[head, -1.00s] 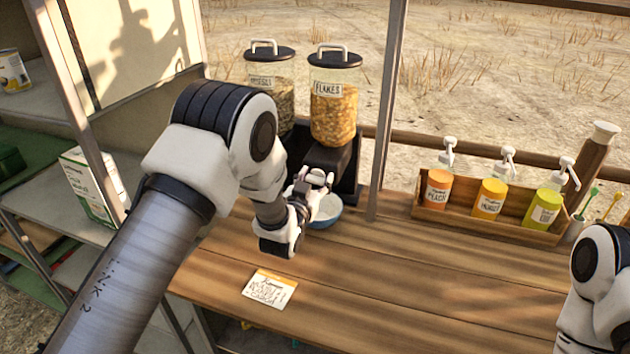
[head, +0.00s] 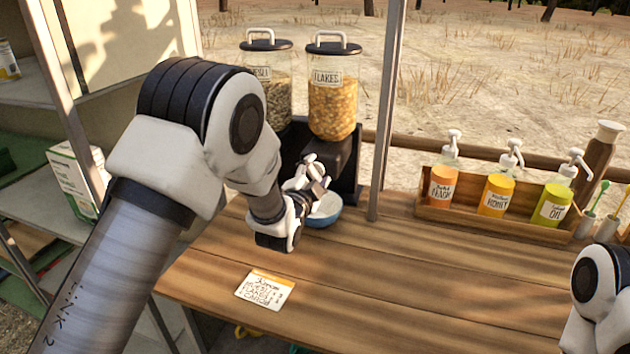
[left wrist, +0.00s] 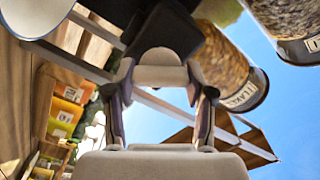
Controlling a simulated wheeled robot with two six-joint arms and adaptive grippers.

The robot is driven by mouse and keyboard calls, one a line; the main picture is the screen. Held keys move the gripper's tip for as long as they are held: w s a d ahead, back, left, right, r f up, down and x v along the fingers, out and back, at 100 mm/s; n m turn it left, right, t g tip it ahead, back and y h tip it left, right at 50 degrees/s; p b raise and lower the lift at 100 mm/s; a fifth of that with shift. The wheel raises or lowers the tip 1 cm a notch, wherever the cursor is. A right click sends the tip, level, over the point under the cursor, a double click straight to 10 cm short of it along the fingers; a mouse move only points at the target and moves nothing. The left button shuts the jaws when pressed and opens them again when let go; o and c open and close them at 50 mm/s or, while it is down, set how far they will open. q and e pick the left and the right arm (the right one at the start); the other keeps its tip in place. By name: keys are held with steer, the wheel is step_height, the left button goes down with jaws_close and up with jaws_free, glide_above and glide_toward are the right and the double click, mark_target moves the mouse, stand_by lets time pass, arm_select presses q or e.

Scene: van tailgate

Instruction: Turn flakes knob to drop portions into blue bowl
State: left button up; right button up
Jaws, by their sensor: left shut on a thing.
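The flakes dispenser (head: 332,108) is a clear jar of golden flakes with a black lid, on a black stand. My left gripper (head: 314,176) is in front of its outlet, above the blue bowl (head: 324,212). In the left wrist view my left gripper (left wrist: 160,105) has its fingers on both sides of the pale knob (left wrist: 160,72) and is shut on it. The flakes jar (left wrist: 228,65) is behind. The bowl's inside is partly hidden by my gripper, so its contents are unclear. My right gripper is out of view.
The muesli dispenser (head: 265,85) stands left of the flakes. A metal post (head: 382,130) rises to the right. A wooden rack (head: 465,222) holds pump bottles. A note card (head: 265,288) lies on the counter (head: 400,285), whose front is mostly clear.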

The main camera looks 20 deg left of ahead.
arm_select(q)
steer(key=m+b, duration=0.2)
steer(key=m, duration=0.1)
steer(key=shift+f+m, duration=0.15)
steer(key=shift+m, duration=0.15)
steer(key=shift+m+b, duration=0.75)
steer(key=shift+m, duration=0.75)
steer(key=shift+w+r, duration=0.1)
steer(key=shift+r, duration=0.1)
steer(key=o, duration=1.1)
steer(key=shift+o, duration=0.3)
steer(key=shift+f, duration=0.15)
steer(key=s, duration=1.2)
steer(key=shift+a, duration=0.2)
